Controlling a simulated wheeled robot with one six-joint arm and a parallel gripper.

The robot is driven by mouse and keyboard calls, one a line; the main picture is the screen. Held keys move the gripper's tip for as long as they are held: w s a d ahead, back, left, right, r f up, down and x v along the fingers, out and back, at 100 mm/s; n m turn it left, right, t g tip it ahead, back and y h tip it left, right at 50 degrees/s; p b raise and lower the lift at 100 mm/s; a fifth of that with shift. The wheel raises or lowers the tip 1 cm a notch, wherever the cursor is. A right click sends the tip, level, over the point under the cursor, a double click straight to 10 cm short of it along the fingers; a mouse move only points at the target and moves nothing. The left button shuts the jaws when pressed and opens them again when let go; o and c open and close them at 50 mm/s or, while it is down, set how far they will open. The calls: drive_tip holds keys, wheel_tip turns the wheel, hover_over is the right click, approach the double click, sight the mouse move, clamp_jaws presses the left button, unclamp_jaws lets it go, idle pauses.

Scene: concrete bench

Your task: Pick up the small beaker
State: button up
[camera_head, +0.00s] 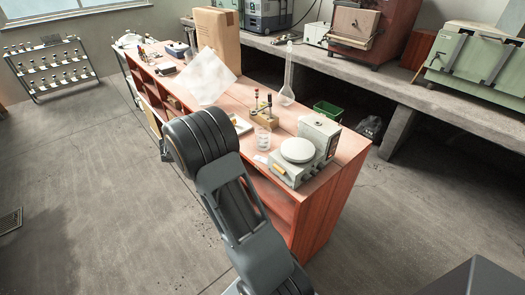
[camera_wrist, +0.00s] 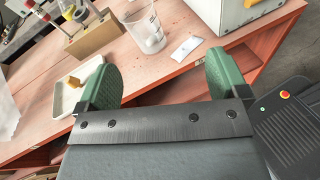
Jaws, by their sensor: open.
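The small beaker (camera_head: 263,138) is clear glass with markings on its side. It stands on the reddish wooden bench, left of the white-topped device. It also shows in the wrist view (camera_wrist: 147,31), beyond my fingertips and near the top edge. My gripper (camera_wrist: 163,74) has two green fingers spread wide apart with nothing between them but the bench top. The beaker is apart from the fingers. In the head view my arm hides the gripper.
The boxy device (camera_head: 299,150) stands close right of the beaker. A wooden stand (camera_head: 264,117) is behind it, and a tall flask (camera_head: 287,92) is further back. A white card (camera_wrist: 186,49) lies beside the beaker. A shallow white tray (camera_wrist: 75,87) lies to the left.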

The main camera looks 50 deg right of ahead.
sight(257, 137)
drive_tip(key=d+f, duration=0.1)
drive_tip(key=d, duration=0.2)
drive_tip(key=d+f+n+h, duration=0.1)
drive_tip(key=d, duration=0.2)
drive_tip(key=d+f+n+h, duration=0.1)
drive_tip(key=d, duration=0.2)
drive_tip(key=shift+s+f+g, duration=0.1)
drive_tip(key=shift+f+g, duration=0.3)
drive_tip(key=shift+x, duration=3)
drive_tip(key=c, duration=1)
drive_tip(key=shift+c, duration=0.4)
drive_tip(key=shift+r, duration=0.15)
